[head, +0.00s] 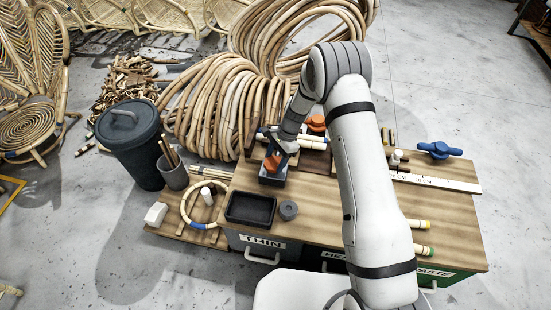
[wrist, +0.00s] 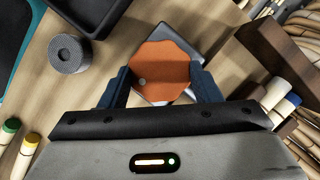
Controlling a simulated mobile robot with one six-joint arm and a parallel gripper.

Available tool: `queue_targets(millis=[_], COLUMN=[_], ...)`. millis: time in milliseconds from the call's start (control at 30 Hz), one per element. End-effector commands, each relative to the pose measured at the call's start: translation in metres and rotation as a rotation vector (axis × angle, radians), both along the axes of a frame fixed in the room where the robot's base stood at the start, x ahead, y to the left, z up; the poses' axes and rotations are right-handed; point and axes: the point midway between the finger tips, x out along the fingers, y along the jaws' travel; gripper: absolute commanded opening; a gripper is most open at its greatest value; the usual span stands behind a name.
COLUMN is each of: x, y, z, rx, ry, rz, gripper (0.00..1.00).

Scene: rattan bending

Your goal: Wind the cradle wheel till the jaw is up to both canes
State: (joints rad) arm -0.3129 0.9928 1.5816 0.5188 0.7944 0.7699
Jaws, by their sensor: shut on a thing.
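An orange lobed wheel (wrist: 162,68) sits between the two blue fingers of my gripper (wrist: 162,88) in the wrist view, on a grey block. My gripper is shut on this wheel. In the head view the wheel (head: 272,161) shows at my gripper (head: 281,152), at the left part of the bench. Canes (wrist: 279,103) with white and blue ends lie to the right in the wrist view, by a dark brown wooden block (wrist: 282,48). In the head view the canes (head: 312,143) are partly behind my arm. The gap between jaw and canes cannot be made out.
On the wooden bench (head: 310,212) stand a black tray (head: 250,209), a grey ring (head: 288,210), a second orange knob (head: 316,124), a blue knob (head: 440,150) and a ruler (head: 440,182). A lidded bin (head: 131,145) and cane coils (head: 220,105) stand around it.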

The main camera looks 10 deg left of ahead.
Motion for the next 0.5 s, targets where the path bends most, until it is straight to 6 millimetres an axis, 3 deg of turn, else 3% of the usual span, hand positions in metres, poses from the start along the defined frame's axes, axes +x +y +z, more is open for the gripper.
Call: queue_targets(millis=[100,133,367,500], x=[0.0007,0.0007,0.0004,0.0001], y=[0.0009,0.0009,0.0005,0.0003], z=[0.0008,0.0008,0.0004,0.0002], rx=[0.002,0.001,0.001,0.000], ry=[-0.002,-0.001,-0.001,0.000], rz=[-0.002,-0.002,0.000,0.000], gripper=[0.34,0.59,0.78,0.79])
